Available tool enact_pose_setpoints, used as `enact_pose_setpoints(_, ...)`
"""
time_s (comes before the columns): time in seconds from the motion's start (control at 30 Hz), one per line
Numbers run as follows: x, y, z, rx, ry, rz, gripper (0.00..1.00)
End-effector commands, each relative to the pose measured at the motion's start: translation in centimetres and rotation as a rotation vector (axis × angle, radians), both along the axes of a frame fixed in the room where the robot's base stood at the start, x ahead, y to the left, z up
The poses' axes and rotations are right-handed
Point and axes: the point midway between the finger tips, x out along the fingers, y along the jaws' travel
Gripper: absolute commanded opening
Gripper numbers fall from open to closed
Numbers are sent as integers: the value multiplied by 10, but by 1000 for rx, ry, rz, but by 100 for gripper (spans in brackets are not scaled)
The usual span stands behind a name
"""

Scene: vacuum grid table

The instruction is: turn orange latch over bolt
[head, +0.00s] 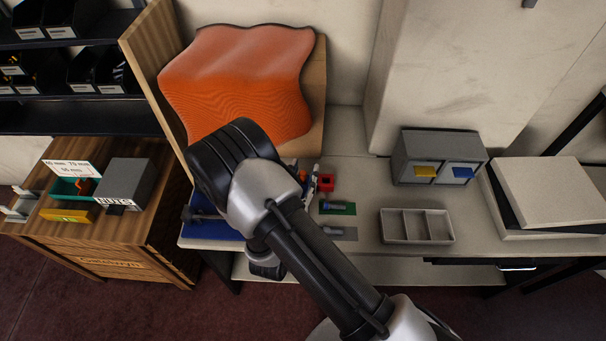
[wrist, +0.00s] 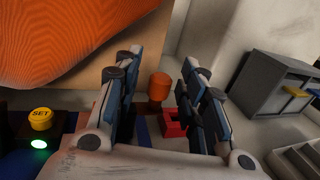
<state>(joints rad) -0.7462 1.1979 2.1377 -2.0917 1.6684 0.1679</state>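An orange upright cylinder (wrist: 159,86) shows between my fingers in the wrist view; I cannot tell whether it is the latch itself or a knob on it. A bit of orange (head: 303,175) shows beside my arm in the head view. My gripper (wrist: 160,66) is open, its dark blue-padded fingers spread to either side of the cylinder with gaps; contact is not visible. In the head view my arm hides most of the gripper and the work spot. The bolt under the latch cannot be made out.
A red open block (wrist: 174,124) stands just right of the cylinder. Green (head: 337,209) and grey (head: 338,233) plates carry small parts. A divided tray (head: 417,226) and grey bin unit (head: 437,158) stand right. A SET button (wrist: 40,119) with a lit green lamp is left.

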Motion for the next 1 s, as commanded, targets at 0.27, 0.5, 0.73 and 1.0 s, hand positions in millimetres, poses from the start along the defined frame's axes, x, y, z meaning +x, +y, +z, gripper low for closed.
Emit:
enact_pose_setpoints(0.27, 0, 0, 0, 0, 0, 0, 24)
enact_pose_setpoints(0.5, 0, 0, 0, 0, 0, 0, 8)
enact_pose_setpoints(0.73, 0, 0, 0, 0, 0, 0, 0)
enact_pose_setpoints(1.0, -4, 2, 1, 0, -4, -86, 0)
